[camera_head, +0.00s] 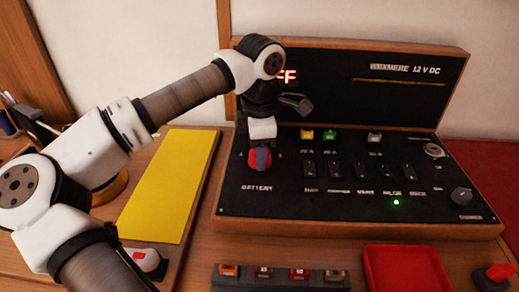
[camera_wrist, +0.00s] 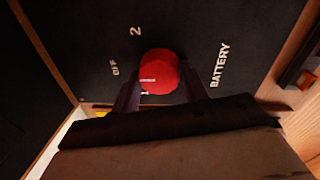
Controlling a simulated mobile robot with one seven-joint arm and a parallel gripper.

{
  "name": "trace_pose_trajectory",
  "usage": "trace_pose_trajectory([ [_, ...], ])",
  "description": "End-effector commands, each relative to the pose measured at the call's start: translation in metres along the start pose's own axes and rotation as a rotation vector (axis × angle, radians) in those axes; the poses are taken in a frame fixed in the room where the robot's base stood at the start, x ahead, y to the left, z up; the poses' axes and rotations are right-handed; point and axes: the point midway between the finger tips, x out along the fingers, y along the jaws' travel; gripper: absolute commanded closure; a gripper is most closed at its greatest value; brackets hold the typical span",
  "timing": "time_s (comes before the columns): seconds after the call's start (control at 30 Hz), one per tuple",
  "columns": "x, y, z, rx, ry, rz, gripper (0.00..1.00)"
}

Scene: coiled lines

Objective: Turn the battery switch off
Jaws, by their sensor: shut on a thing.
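The battery switch is a red knob (camera_head: 260,159) at the left of the black panel, above the printed word BATTERY. In the wrist view the red knob (camera_wrist: 160,72) sits between my fingers, with the marks OFF, 2 and 1 around it. A pale line on the knob's top points towards OFF, as far as I can tell. My gripper (camera_head: 258,150) comes down from above and is shut on the red knob; it also shows in the wrist view (camera_wrist: 160,88). The lit display behind my wrist shows the letters FF, its left part hidden.
The black panel (camera_head: 350,207) also carries several rocker switches, coloured fuses, a green light (camera_head: 396,202) and a grey knob (camera_head: 461,196). A yellow mat (camera_head: 172,185) lies to its left. In front are a fuse strip (camera_head: 280,280) and a red tray (camera_head: 405,270).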

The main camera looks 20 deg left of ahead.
Motion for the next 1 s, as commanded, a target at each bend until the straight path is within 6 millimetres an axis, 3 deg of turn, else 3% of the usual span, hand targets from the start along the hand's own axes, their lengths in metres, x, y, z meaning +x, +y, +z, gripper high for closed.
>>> trace_pose_trajectory([
  [0.03,-0.001,0.001,0.0,-0.001,-0.002,0.003,0.79],
  [0.07,-0.001,0.001,0.0,-0.001,-0.002,0.003,0.55],
  [0.23,-0.001,0.0,0.0,-0.001,-0.001,0.002,0.34],
  [0.63,-0.01,0.001,0.0,-0.001,0.0,0.003,0.34],
  [0.77,-0.033,0.001,0.0,-0.001,-0.001,0.005,0.34],
  [1.0,-0.089,0.0,0.001,-0.001,0.0,0.004,0.34],
])
